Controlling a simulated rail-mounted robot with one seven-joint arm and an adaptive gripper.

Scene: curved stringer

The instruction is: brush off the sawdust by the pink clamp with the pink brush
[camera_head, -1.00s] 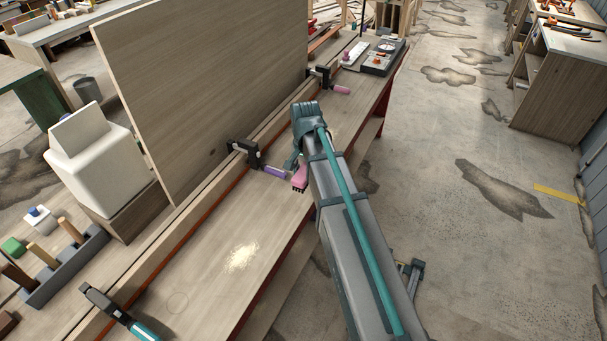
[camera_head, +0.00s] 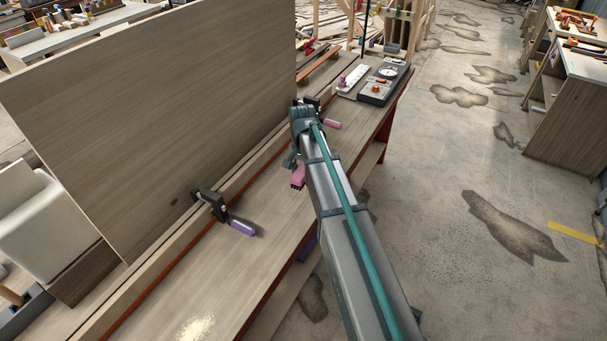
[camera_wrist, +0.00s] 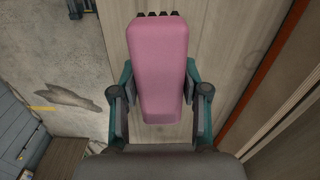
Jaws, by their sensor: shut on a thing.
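The pink clamp (camera_head: 332,124) is on the far part of the bench, just beyond my gripper, its pink handle pointing right. My gripper (camera_head: 293,160) is above the bench and shut on the pink brush (camera_head: 298,176). In the wrist view the pink brush (camera_wrist: 158,70) sits between the two fingers of my gripper (camera_wrist: 158,88), dark bristle tips at the top edge. A pale sawdust patch (camera_head: 195,328) lies at the near bottom edge, nearer to the purple clamp (camera_head: 228,217). No sawdust shows by the pink clamp; my arm covers part of that area.
A tall wooden panel (camera_head: 150,120) stands along the bench's left side. A white piece (camera_head: 352,80) and a dark tray (camera_head: 384,84) lie at the bench's far end. The bench top (camera_head: 255,265) between the purple clamp and my gripper is clear. Open floor lies right.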

